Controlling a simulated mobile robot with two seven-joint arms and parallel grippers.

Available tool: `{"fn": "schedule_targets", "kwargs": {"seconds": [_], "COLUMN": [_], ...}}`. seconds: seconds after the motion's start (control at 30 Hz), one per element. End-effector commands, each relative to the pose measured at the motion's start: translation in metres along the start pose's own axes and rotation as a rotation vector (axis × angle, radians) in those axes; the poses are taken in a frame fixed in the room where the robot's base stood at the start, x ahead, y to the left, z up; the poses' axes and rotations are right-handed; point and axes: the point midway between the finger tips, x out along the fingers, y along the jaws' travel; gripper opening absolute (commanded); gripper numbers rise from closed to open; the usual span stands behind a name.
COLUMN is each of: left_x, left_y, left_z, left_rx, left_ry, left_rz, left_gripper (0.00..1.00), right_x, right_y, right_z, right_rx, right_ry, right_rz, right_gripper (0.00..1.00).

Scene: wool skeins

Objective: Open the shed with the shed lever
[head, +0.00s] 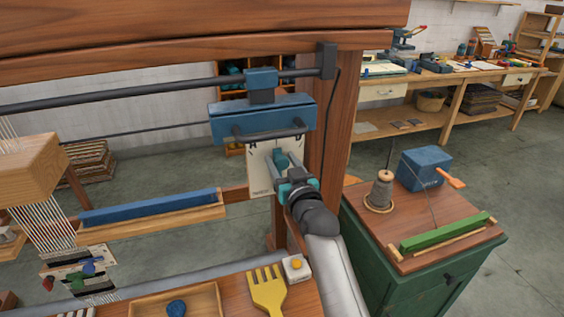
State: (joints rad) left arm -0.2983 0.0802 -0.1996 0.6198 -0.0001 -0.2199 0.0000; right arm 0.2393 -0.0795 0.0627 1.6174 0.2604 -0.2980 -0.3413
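A white plate (259,177) with black arc marks hangs below a blue block on the loom's right post; it looks like the shed lever's dial. A small teal piece (280,157) in front of the plate may be the lever's handle, but most of the lever is hidden. My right gripper (285,163) is at the plate, its grey fingers close around or beside the teal piece. I cannot tell whether they grip it. The white warp threads (42,230) run down at the left. My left gripper is not in view.
The blue block (262,121) and the wooden post (338,120) stand close to my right gripper. A yellow comb (267,290) and a white button box (296,267) lie below. A green cabinet (420,285) with a spool (382,188) stands at the right.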

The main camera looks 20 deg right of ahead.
Motion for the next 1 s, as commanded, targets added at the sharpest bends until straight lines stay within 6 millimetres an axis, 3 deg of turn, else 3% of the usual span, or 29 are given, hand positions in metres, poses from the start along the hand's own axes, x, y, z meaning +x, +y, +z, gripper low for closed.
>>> {"fn": "schedule_targets", "kwargs": {"seconds": [0.07, 0.47, 1.0], "left_x": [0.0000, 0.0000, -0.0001], "left_y": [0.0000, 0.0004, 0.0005], "left_z": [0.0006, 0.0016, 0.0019], "left_rx": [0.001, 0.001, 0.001], "left_ry": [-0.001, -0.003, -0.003], "left_rz": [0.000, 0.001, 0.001], "left_gripper": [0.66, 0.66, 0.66], "right_x": [-0.0002, -0.0003, -0.0003], "right_y": [0.0000, 0.0001, 0.0001], "right_z": [0.0001, 0.0002, 0.0005], "right_rx": [0.000, 0.000, -0.001], "right_ry": [0.000, 0.000, -0.001], "right_rz": [0.000, 0.000, 0.000], "right_gripper": [0.47, 0.01, 0.00]}}
